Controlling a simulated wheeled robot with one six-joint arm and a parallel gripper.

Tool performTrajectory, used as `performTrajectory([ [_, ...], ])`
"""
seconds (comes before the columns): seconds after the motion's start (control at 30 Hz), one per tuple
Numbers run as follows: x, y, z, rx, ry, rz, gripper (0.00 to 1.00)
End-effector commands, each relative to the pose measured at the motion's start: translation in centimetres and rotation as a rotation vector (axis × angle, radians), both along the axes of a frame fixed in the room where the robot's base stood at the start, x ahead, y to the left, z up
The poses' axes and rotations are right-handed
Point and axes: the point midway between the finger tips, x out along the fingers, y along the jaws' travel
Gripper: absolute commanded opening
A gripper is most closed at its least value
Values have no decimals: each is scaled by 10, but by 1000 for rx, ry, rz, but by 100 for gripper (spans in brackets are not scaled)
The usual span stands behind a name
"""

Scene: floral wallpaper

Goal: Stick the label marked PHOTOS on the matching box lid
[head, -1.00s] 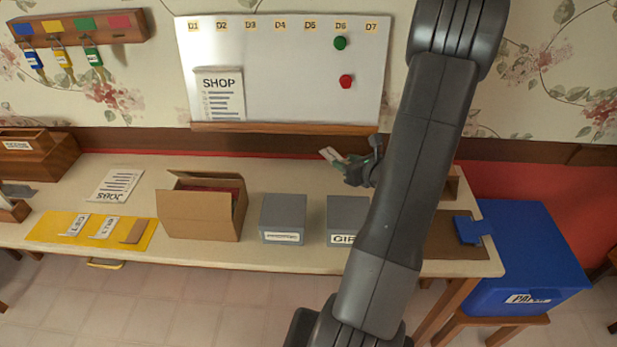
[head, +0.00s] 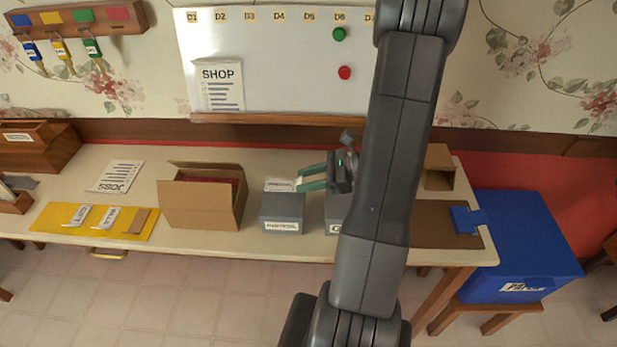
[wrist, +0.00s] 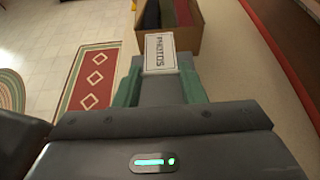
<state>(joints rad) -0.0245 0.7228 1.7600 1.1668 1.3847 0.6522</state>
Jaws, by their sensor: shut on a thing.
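My gripper (head: 304,179) has green fingers and is shut on a white label (head: 279,185). In the wrist view the label (wrist: 160,52) reads PHOTOS and sticks out beyond the fingers (wrist: 160,76). In the head view the label appears over the back edge of the left grey box (head: 282,209); I cannot tell whether it touches the lid. That box has a white front label whose small text is blurred. A second grey box (head: 334,211) stands to its right, mostly hidden behind my arm, with its front label largely covered.
An open cardboard box (head: 202,207) stands left of the grey boxes. A yellow mat (head: 60,219) with tags and a JOBS sheet (head: 117,177) lie further left. A brown holder (head: 438,168) and a blue bin (head: 525,245) are at right. A whiteboard (head: 280,70) hangs behind.

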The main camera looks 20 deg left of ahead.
Motion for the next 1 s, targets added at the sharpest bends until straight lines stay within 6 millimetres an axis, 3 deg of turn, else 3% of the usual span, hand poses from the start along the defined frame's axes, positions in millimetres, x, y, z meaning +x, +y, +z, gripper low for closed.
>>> performTrajectory([
  [0.5,0,0,-42,0,1,-3,12],
  [1.0,0,0,-46,0,0,-2,12],
])
